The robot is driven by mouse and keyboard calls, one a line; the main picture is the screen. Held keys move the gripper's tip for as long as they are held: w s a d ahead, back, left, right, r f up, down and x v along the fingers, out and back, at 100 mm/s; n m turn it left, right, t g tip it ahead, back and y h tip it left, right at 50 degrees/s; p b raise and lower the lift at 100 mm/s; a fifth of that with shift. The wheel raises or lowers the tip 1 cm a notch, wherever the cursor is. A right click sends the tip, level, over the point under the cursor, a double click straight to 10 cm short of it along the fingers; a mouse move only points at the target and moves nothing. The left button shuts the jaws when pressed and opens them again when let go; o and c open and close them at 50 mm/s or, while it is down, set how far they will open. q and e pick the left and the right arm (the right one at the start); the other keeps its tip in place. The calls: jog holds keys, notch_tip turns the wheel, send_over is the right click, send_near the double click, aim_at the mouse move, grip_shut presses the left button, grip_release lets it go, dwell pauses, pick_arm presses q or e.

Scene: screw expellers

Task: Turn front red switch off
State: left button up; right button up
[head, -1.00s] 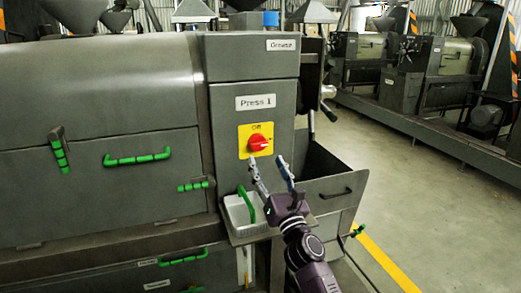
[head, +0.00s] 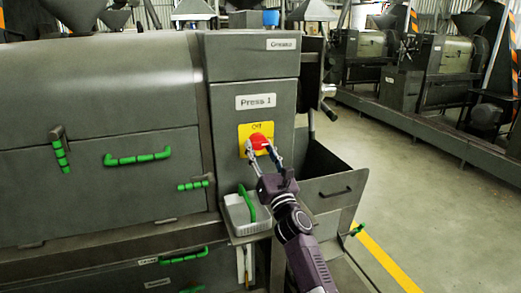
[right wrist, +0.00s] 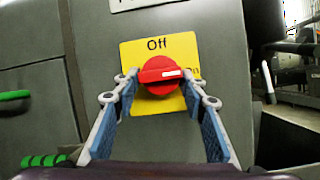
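The red rotary switch (head: 259,141) sits on a yellow plate (head: 244,131) on the grey panel of Press 1. In the right wrist view the red switch (right wrist: 160,73) lies horizontal, its white mark toward the right. "Off" is printed above it; a partly hidden label stands at its right. My right gripper (head: 258,146) is at the switch, one fingertip at each end. In the right wrist view the fingertips (right wrist: 159,80) appear to touch the switch's ends, closed down to its width. My left gripper is not in view.
A small light tray (head: 234,213) with a green handle (head: 247,203) sits below the switch. A grey open bin (head: 335,188) stands right of the panel. Green handles (head: 137,158) stick out from the press on the left. Open floor lies at right.

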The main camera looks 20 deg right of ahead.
jog(key=shift+d, duration=0.1)
jog(key=c, duration=0.5)
